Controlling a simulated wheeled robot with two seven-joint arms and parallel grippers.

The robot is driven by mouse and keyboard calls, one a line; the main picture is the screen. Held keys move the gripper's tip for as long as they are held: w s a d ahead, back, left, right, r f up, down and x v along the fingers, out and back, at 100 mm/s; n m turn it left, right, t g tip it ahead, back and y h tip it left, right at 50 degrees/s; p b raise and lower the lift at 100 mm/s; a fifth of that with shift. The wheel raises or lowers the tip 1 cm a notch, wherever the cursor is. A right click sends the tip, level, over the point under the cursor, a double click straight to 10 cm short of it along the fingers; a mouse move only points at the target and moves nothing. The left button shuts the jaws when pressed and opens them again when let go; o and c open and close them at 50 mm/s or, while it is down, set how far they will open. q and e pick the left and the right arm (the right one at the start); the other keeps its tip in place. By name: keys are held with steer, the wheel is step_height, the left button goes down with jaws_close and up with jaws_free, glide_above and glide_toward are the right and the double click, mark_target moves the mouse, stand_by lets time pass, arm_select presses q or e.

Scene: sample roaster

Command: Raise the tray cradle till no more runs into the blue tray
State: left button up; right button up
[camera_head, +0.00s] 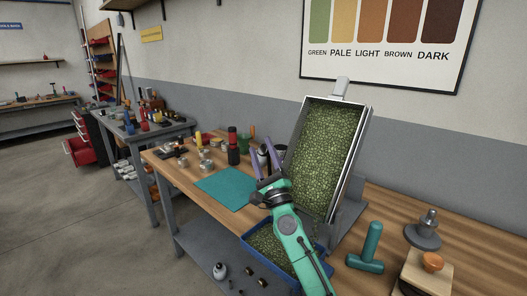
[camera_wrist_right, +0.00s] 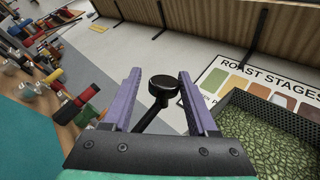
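The tray cradle (camera_head: 351,140), a grey metal trough, is tilted steeply and full of green beans (camera_head: 322,150); its lower end is down by the blue tray (camera_head: 252,247). The blue tray holds green beans too. My arm covers part of it, so I cannot tell whether beans are running. My right gripper (camera_head: 263,158) is open at the cradle's left side. In the right wrist view, a black knob on a bent stalk (camera_wrist_right: 163,87) shows between its spread purple fingers, with no visible contact. The cradle (camera_wrist_right: 252,97) is at right there. My left gripper is not in view.
A teal mat (camera_head: 226,187) lies left of my arm, with jars and bottles behind it. A teal T-shaped tool (camera_head: 369,245), a grey metal piece (camera_head: 426,232) and a wooden block with an orange knob (camera_head: 428,275) stand at right. A wall is behind the bench.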

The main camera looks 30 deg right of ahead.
steer(key=shift+o, duration=0.2)
steer(key=shift+r, duration=0.15)
steer(key=s+a+f, duration=0.1)
steer(key=s, duration=0.7)
steer(key=s+a+f, duration=0.1)
steer(key=s+f, duration=0.1)
steer(key=s, duration=0.6)
steer(key=shift+a, duration=0.25)
steer(key=shift+w+f, duration=0.1)
